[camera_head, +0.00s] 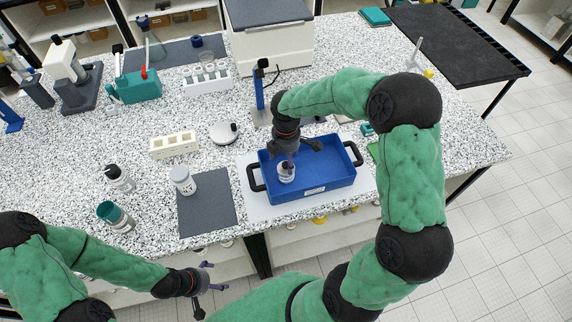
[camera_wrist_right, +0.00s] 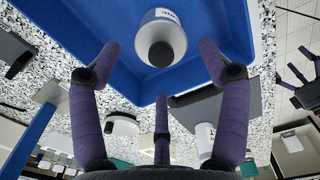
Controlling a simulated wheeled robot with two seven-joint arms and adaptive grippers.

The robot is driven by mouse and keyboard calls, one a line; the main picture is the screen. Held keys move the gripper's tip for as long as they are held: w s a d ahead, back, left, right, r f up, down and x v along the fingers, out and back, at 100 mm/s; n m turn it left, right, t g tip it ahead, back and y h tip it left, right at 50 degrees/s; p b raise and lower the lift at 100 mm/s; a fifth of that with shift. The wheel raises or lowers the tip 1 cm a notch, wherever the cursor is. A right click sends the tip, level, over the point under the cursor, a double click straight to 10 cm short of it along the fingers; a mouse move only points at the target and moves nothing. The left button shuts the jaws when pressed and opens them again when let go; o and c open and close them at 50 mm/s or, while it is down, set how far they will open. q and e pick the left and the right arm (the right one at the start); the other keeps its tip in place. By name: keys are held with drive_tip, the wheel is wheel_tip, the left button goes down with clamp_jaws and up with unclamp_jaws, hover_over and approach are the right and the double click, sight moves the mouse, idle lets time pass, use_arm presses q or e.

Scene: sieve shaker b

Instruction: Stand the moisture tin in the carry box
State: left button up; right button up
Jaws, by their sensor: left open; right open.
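The blue carry box (camera_head: 335,181) with black side handles sits near the table's front edge. A small white labelled tin (camera_head: 286,175), which I take as the moisture tin, stands inside it, toward the box's left side. In the right wrist view the tin (camera_wrist_right: 172,22) shows its dark round knob and white body on the blue floor. My right gripper (camera_head: 292,158) is just above the tin, its purple fingers open and apart from it in the wrist view. My left gripper (camera_head: 207,277) is open and empty in front of the table edge.
A white jar (camera_head: 183,181) stands on a grey mat (camera_head: 207,205) left of the box. A white block with holes (camera_head: 173,145), a round dish (camera_head: 224,133) and a blue upright stand (camera_head: 259,92) are behind. Two small bottles stand at the left.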

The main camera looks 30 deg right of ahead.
drive_tip(key=shift+r, duration=1.95)
